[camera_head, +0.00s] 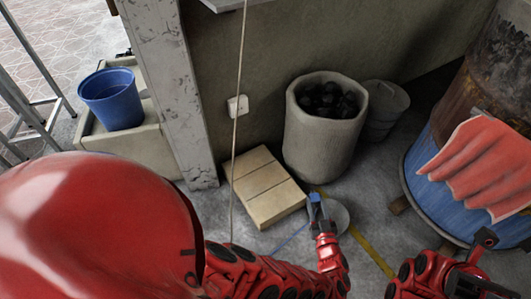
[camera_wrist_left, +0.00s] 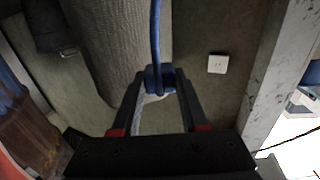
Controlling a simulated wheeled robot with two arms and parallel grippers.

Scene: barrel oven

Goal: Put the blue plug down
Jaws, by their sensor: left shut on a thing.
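The blue plug (camera_head: 314,196) is held between the fingertips of my left gripper (camera_head: 317,208), near the middle of the head view. In the left wrist view the plug (camera_wrist_left: 160,78) sits between the two dark fingers, and my left gripper (camera_wrist_left: 160,88) is shut on it. A blue cord (camera_wrist_left: 155,30) runs from the plug to the top edge of that view. The cord (camera_head: 291,238) also shows low beside my left arm in the head view. My right gripper (camera_head: 484,240) is at the lower right; its jaws are not clear.
A wooden slatted platform (camera_head: 262,186) lies left of the plug. A white wall socket (camera_head: 238,105) is on the wall behind. A pot of dark lumps (camera_head: 318,143), a grey bucket (camera_head: 382,110) and a blue-and-rust barrel (camera_head: 437,190) with a red cloth (camera_head: 475,165) stand around.

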